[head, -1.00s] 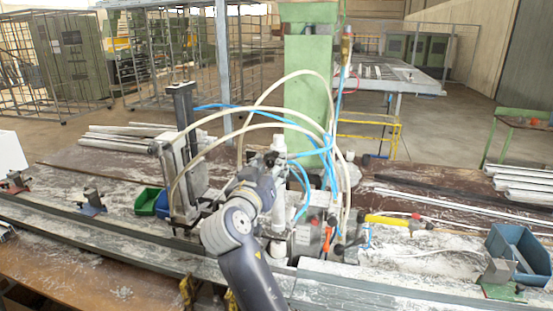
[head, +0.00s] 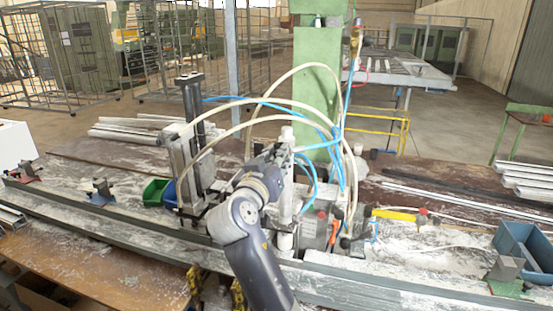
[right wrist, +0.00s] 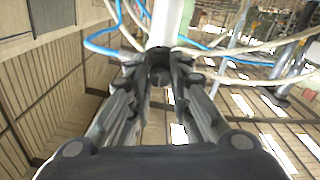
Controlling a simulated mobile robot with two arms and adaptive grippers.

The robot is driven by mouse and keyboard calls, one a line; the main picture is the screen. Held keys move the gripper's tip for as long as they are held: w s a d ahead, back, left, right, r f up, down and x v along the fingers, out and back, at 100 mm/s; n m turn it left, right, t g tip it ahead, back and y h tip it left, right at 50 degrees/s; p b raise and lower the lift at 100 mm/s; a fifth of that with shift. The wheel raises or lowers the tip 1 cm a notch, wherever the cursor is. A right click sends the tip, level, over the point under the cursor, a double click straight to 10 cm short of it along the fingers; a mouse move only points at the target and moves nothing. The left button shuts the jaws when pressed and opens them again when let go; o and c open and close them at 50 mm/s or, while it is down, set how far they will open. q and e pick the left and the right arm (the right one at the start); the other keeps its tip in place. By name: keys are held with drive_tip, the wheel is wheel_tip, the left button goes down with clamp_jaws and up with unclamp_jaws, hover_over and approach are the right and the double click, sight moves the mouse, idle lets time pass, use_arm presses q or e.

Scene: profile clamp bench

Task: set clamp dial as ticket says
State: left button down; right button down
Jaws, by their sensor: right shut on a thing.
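The clamp unit (head: 284,208) stands on the bench in the middle of the head view, with pale and blue hoses looping over it. My right gripper (head: 284,160) is at its upper part, largely hidden by my own wrist. In the right wrist view my right gripper (right wrist: 159,74) has both fingers closed around a small dark round part (right wrist: 160,78), which I take to be the dial. A white cylinder (right wrist: 166,22) rises just beyond it. Dial markings are not readable. No ticket can be made out. My left gripper is not in view.
A vertical slide unit (head: 190,150) stands left of the clamp, near a green bin (head: 153,190). A yellow-handled tool (head: 395,214) and a blue bin (head: 522,246) are to the right. Long profiles (head: 110,232) run along the bench front. The hoses crowd the gripper's surroundings.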

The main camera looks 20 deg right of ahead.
drive_tip(key=n, duration=1.1)
drive_tip(key=shift+d+r+n, duration=0.1)
drive_tip(key=shift+r+n, duration=0.1)
drive_tip(key=shift+n, duration=0.1)
idle(0.5)
drive_tip(key=c, duration=1.7)
unclamp_jaws()
drive_tip(key=shift+o, duration=1.4)
drive_tip(key=shift+w, duration=0.1)
drive_tip(key=shift+w+d+f, duration=0.1)
drive_tip(key=shift+f, duration=0.1)
